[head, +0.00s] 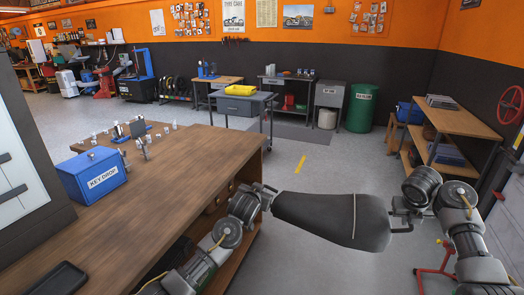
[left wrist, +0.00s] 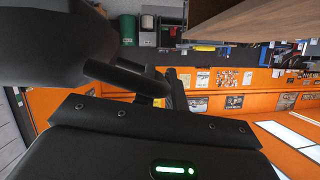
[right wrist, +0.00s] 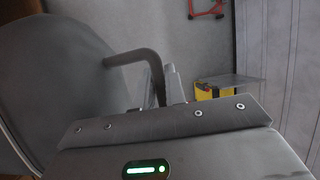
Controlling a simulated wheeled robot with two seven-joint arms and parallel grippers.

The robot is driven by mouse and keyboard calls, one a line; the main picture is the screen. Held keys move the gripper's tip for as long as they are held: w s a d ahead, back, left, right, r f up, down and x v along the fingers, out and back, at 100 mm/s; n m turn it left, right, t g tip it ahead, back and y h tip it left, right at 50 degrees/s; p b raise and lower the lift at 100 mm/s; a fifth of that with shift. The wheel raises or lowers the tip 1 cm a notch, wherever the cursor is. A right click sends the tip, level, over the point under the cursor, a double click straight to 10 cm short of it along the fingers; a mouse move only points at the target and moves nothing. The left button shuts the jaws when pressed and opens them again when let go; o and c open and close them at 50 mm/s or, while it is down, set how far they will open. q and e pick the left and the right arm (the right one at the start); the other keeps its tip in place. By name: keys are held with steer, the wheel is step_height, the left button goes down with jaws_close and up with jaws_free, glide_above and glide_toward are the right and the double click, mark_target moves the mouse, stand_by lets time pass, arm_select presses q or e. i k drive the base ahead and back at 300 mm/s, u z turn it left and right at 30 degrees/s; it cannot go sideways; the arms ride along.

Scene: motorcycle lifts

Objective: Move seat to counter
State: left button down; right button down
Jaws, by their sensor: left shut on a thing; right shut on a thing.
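The seat (head: 330,218) is long and dark grey with a pale seam, held level between both arms beside the counter's right edge. My left gripper (head: 266,195) is shut on the seat's left end, at a handle that shows in the left wrist view (left wrist: 127,75). My right gripper (head: 400,220) is shut on a bar at the seat's right end, and this bar shows in the right wrist view (right wrist: 140,57). The wooden counter (head: 130,215) fills the left of the head view. My left arm reaches across its near right side.
On the counter stand a blue key drop box (head: 95,176), several small clear items and a dark tray (head: 57,279). A wooden shelf (head: 455,118) stands at right, with a red stand (head: 436,262) below. A yellow item lies on a cart (head: 242,100). The counter's middle is clear.

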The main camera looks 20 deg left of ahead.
mark_target(177, 172)
steer(key=i, duration=3.05)
steer(key=u, duration=2.9)
